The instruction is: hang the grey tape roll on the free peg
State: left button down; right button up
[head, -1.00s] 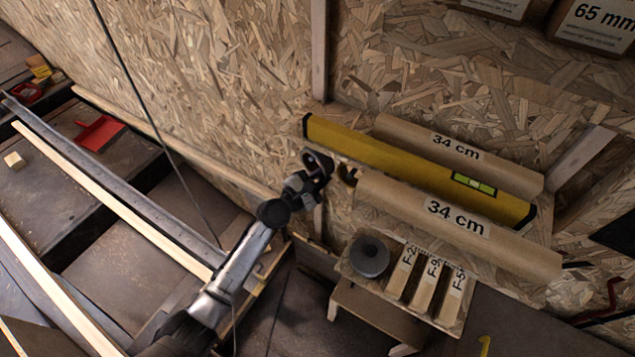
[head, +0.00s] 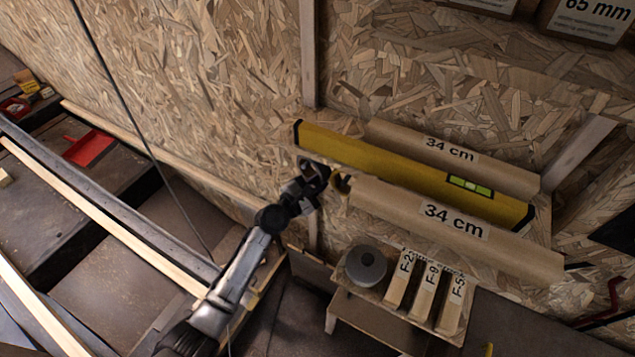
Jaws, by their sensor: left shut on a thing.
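My left gripper (head: 308,186) is in the middle of the head view, in front of the chipboard wall. No free peg shows clearly. My right gripper is not in view.
A yellow spirit level (head: 400,170) lies between two cardboard tubes marked 34 cm (head: 450,225). Below, a small wooden stand (head: 365,303) carries a grey round disc (head: 366,266) and several labelled blocks (head: 425,290). A red dustpan (head: 88,149) lies at far left.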

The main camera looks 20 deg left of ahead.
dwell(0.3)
pick_arm(q)
jog(key=c, duration=1)
grip_release()
jog(key=shift+s+a, duration=0.3)
jog(key=shift+s, duration=0.25)
jog(key=p+v, duration=0.2)
jog(key=v, duration=1)
jog(key=shift+s, duration=0.25)
jog(key=shift+a, duration=0.15)
